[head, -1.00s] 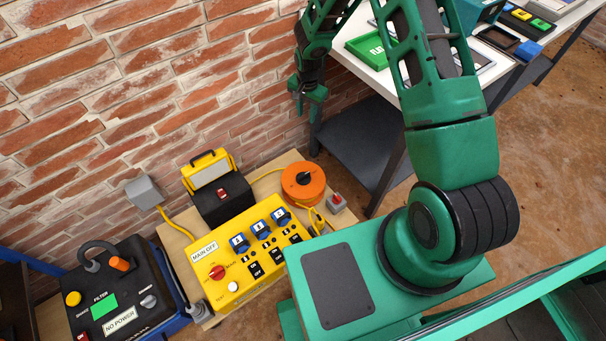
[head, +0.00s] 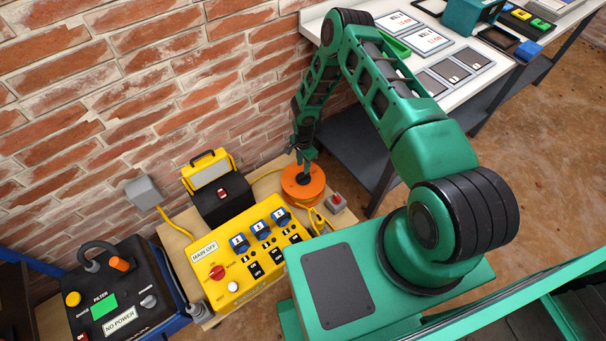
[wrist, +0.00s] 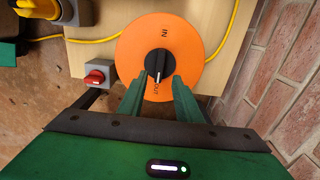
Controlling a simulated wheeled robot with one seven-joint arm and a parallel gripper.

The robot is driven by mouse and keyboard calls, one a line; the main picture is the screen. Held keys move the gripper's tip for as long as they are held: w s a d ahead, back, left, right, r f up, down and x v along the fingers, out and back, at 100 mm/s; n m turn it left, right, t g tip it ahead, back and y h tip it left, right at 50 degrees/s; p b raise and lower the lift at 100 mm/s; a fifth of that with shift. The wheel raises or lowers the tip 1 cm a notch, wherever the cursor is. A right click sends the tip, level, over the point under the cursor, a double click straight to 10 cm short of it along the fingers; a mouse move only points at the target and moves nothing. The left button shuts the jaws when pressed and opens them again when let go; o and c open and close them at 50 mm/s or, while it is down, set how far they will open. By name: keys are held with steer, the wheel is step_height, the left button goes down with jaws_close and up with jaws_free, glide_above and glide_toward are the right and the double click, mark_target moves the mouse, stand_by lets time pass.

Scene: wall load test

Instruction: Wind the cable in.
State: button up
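The orange cable reel (head: 303,192) sits at the right end of the wooden board. In the wrist view the reel (wrist: 190,38) shows a black knob (wrist: 158,62) at its centre and the words IN and OUT. The knob's white mark points to OUT. The yellow cable (wrist: 90,40) leaves the reel on two sides and lies loosely looped at its front in the head view (head: 318,218). My gripper (head: 304,165) is over the reel, pointing down. In the wrist view its fingers (wrist: 158,82) are apart, with the knob's OUT end between the tips; contact is unclear.
A grey box with a red switch (head: 337,202) stands close beside the reel. The yellow panel (head: 232,258) labelled MAIN OFF and a yellow-black lamp-like unit (head: 220,195) are to the left. The brick wall (head: 150,90) is close behind. A white table (head: 400,62) stands right.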

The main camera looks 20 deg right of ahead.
mark_target(303, 175)
step_height(303, 175, down, 7)
steer(key=shift+f, duration=0.1)
stand_by(0.4)
jaws_close()
